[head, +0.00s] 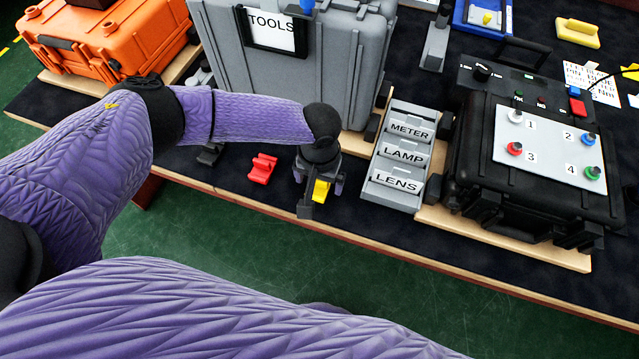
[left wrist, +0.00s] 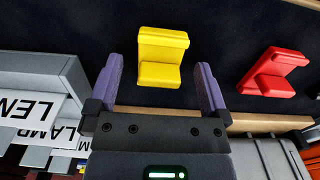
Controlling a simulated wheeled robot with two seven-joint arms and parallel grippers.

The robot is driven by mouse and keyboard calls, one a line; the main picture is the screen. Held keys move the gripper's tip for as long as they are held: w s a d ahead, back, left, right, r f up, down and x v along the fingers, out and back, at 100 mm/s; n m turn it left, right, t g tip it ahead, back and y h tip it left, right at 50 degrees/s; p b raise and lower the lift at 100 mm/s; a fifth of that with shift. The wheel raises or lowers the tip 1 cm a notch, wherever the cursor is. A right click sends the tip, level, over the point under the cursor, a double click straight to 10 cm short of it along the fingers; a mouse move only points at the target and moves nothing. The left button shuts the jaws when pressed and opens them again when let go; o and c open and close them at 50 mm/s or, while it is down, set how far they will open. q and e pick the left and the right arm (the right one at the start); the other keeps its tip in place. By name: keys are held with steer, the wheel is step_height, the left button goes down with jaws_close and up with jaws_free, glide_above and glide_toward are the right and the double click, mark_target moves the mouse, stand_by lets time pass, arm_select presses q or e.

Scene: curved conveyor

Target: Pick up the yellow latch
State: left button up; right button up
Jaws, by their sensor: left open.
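The yellow latch (head: 321,191) lies on the dark table top near its front edge, partly hidden by my left gripper (head: 319,181). In the left wrist view the yellow latch (left wrist: 160,62) shows as an L-shaped block ahead of my left gripper (left wrist: 159,78). The two purple fingers are apart, one on each side of the latch's near part, with dark gaps between. The gripper is open and holds nothing. Whether the fingers are down at the latch's height I cannot tell. My right gripper is not in view.
A red latch (head: 262,168) lies to the left. A grey drawer rack (head: 372,192) labelled METER, LAMP and LENS stands close on the right. A grey TOOLS case (head: 345,60) stands behind. A black case (head: 540,190) with numbered knobs is farther right.

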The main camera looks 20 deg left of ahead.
arm_select(q)
jaws_close()
step_height(320, 180, up, 6)
steer(key=p, duration=0.3)
step_height(320, 180, up, 4)
steer(key=shift+r+p, duration=0.15)
steer(key=shift+p, duration=1)
step_height(320, 180, up, 3)
steer(key=p, duration=0.4)
steer(key=shift+r, duration=0.1)
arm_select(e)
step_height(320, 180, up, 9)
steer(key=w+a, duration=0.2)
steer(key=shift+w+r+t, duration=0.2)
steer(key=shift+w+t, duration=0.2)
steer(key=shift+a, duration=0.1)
